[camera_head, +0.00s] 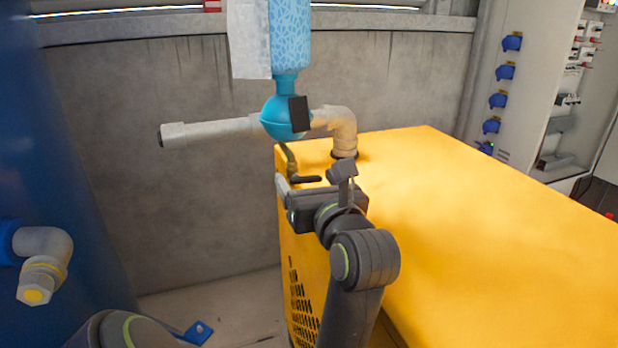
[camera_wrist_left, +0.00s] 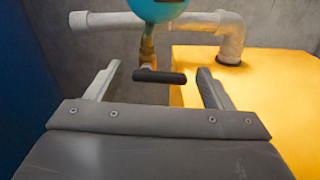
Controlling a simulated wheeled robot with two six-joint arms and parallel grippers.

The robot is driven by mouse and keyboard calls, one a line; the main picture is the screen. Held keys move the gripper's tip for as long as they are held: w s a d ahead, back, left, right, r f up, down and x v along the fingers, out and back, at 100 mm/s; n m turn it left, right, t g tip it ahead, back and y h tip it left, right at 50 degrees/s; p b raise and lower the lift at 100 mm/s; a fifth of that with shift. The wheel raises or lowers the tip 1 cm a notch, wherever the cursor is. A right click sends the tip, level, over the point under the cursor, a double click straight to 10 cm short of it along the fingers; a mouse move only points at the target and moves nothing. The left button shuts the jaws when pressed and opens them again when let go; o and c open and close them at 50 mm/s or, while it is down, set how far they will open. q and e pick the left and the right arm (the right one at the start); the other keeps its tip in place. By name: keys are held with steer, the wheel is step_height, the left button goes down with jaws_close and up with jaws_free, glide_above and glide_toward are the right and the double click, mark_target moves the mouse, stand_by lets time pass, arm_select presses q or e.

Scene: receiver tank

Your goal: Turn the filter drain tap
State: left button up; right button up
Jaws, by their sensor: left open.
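The filter drain tap has a black lever handle (camera_head: 306,180) and a brass-coloured stem (camera_head: 290,160) hanging below the blue filter (camera_head: 284,117). My left gripper (camera_head: 314,178) is open, close to the tap. In the left wrist view the handle (camera_wrist_left: 160,77) lies crosswise between the open fingertips (camera_wrist_left: 160,67), with a gap at each side. The stem (camera_wrist_left: 147,48) rises above it to the underside of the filter (camera_wrist_left: 157,8). I see no contact between fingers and handle. My right gripper is not in view.
A yellow cabinet (camera_head: 470,220) stands close to the right of the tap. Pale pipe (camera_head: 210,132) runs sideways from the filter, and an elbow (camera_head: 343,128) goes down into the cabinet. A blue tank (camera_head: 60,140) stands at left. The grey wall is behind.

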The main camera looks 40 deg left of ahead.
arm_select(q)
steer(key=shift+d, duration=0.1)
steer(key=shift+s+d+r, duration=0.1)
steer(key=shift+s, duration=0.05)
steer(key=shift+c, duration=1)
steer(key=c, duration=0.7)
steer(key=shift+c, duration=0.4)
steer(key=shift+n, duration=0.6)
steer(key=o, duration=0.8)
steer(key=shift+o, duration=0.9)
